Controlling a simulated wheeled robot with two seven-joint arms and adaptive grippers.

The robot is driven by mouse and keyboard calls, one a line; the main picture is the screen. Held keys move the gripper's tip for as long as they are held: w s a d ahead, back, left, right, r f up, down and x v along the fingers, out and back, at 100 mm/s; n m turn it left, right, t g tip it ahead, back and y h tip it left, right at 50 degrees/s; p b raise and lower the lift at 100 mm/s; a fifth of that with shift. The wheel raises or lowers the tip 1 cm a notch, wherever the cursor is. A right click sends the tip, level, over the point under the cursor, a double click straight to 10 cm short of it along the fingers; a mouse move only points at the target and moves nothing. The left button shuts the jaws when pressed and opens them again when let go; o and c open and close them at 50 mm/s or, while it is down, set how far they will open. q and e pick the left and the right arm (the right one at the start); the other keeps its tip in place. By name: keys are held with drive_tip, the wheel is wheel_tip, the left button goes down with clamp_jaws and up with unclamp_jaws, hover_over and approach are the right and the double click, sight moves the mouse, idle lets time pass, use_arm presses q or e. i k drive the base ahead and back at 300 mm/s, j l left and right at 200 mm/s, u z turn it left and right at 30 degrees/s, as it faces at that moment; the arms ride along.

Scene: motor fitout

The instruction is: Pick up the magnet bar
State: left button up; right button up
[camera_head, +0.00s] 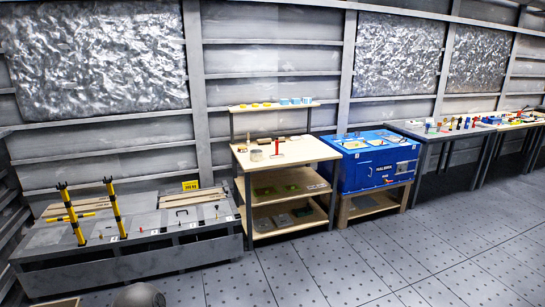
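I cannot single out the magnet bar with certainty; objects on the benches are small at this distance. A wooden workbench (309,152) stands in the middle, with a thin red upright item (277,146) and a few small brown items on its top. Two yellow-and-black poles (115,208) stand tilted on a low grey platform (165,262) at the left. A small black handle-like piece (182,212) shows on the platform. Neither of my grippers is in view.
A blue box (352,178) sits on a wooden stand right of the workbench. Grey tables (425,135) with many small coloured parts run along the right wall. The tiled floor (400,260) in front is clear.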

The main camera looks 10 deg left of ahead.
sight(277, 155)
drive_tip(key=i, duration=4.05)
